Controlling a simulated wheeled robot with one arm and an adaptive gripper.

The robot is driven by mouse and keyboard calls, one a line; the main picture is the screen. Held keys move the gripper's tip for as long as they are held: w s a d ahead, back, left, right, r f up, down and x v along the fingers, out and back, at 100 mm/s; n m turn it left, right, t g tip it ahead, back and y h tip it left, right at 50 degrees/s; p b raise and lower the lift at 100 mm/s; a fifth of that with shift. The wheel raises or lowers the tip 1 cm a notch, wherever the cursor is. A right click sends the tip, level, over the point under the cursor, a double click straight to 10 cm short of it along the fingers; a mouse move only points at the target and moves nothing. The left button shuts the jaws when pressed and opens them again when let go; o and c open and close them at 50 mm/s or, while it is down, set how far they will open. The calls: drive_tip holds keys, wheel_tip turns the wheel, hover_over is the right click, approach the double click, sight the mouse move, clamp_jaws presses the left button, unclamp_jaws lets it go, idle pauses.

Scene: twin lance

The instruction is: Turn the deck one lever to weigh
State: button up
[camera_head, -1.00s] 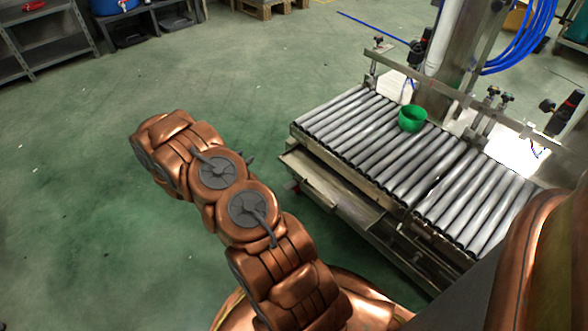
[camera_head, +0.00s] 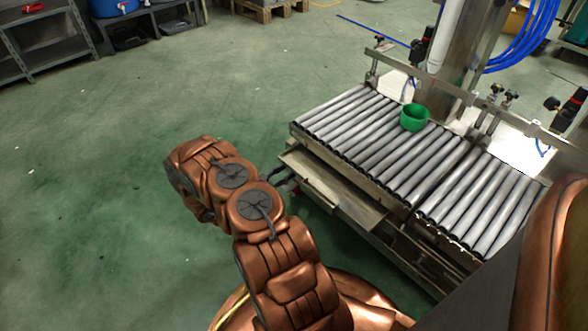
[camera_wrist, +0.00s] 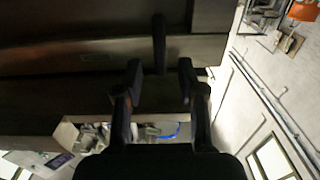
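The roller deck machine (camera_head: 322,172) stands at the right in the head view. In the wrist view, a short dark lever (camera_wrist: 159,42) sticks out from a brown-grey metal panel (camera_wrist: 95,58). I cannot read any marking that tells whether it is the deck one lever or which setting it is at. My gripper (camera_wrist: 160,74) is open, with its two dark fingers on either side of the lever's line. The lever's end lies at or just beyond the fingertips; contact cannot be told. In the head view my gripper (camera_head: 283,180) is small and dark beside the machine's left side.
A green bowl (camera_head: 414,118) stands on the rollers. Metal rails and valves (camera_head: 497,93) run along the machine's far side. Grey shelves (camera_head: 45,45) stand at the upper left. The green floor left of my arm is clear.

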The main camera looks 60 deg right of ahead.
drive_tip(key=shift+b+x, duration=0.8)
drive_tip(key=shift+x, duration=1.4)
clamp_jaws()
